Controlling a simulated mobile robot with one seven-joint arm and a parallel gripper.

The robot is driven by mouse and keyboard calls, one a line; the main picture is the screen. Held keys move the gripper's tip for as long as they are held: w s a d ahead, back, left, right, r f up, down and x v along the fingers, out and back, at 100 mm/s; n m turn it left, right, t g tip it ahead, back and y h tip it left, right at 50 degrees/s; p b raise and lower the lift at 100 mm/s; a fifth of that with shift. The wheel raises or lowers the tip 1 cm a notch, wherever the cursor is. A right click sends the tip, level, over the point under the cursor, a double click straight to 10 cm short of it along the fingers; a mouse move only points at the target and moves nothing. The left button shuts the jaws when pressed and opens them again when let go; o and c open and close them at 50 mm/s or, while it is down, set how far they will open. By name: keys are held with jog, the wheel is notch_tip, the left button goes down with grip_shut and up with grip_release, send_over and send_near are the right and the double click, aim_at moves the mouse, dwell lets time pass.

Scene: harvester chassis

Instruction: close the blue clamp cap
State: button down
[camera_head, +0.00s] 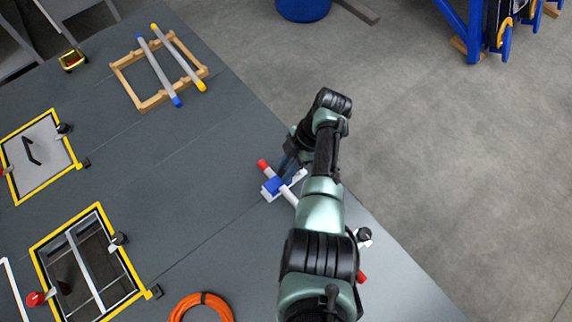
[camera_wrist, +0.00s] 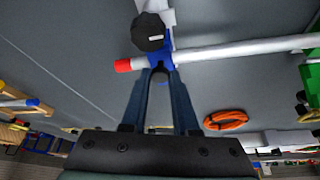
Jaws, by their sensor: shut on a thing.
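The blue clamp cap (camera_head: 273,185) sits at a white rod near the table's right edge. In the wrist view the blue cap (camera_wrist: 160,59) is just beyond my fingertips, at the rod. The white rod (camera_wrist: 235,50) has a red end (camera_wrist: 123,66) and runs through the clamp. A black knob (camera_wrist: 149,32) stands beside the cap. My gripper (camera_wrist: 160,76) has its fingers drawn together on the cap's near edge; the exact contact is partly hidden. In the head view my gripper (camera_head: 288,165) is by the clamp. I cannot tell how far the cap is closed.
An orange hose coil (camera_head: 203,306) lies on the grey deck (camera_head: 185,225). Yellow-framed hatches (camera_head: 98,205) are at the left. A wooden rack (camera_head: 143,105) holding two rods is at the back. The deck left of the clamp is clear.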

jog(key=c, duration=0.7)
grip_release()
jog(key=shift+f, duration=0.1)
jog(key=shift+o, duration=0.2)
jog(key=b+v, duration=0.1)
jog(key=v, duration=1.2)
jog(key=shift+b, duration=0.3)
jog(key=shift+w+a, duration=0.1)
